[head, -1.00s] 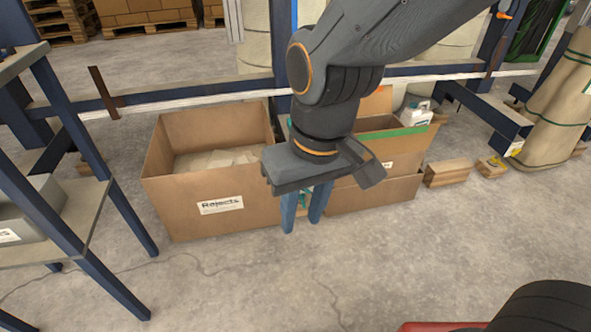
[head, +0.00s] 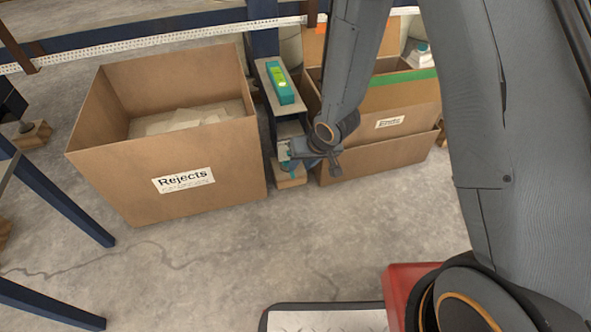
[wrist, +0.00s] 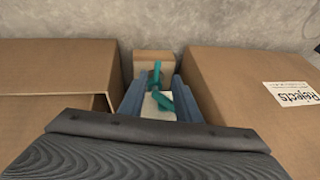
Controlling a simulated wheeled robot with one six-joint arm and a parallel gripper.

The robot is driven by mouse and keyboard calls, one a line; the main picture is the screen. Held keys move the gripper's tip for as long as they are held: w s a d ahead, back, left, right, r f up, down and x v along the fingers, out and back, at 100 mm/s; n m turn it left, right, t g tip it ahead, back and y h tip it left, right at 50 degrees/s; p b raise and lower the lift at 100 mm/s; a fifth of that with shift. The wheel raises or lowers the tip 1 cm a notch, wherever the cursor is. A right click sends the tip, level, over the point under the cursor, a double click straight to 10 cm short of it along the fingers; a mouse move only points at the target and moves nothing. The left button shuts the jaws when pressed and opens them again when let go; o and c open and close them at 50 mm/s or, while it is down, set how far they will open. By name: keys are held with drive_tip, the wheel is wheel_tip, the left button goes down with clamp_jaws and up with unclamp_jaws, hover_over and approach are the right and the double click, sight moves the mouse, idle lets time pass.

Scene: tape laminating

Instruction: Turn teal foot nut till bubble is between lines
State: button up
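The teal foot nut (wrist: 156,90), with wing-like arms, shows in the wrist view between the two blue fingers of my gripper (wrist: 158,98). The fingers are apart, one on each side, with a gap at the left; contact at the right is unclear. In the head view my gripper (head: 303,160) is low at the foot between the cardboard boxes, and the nut is mostly hidden. A teal level (head: 273,74) with a bright yellow-green vial (head: 282,84) lies on the steel bracket above. The bubble and lines are too small to read.
The open Rejects box (head: 215,170) stands close on the left, and another cardboard box (head: 375,158) close on the right. A wooden block (wrist: 153,64) lies under the foot. Bare concrete floor is free in front.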

drive_tip(key=b+x, duration=0.5)
drive_tip(key=x, duration=0.3)
drive_tip(key=shift+w+d, duration=0.15)
drive_tip(key=shift+d, duration=0.1)
drive_tip(key=shift+c, duration=0.3)
clamp_jaws()
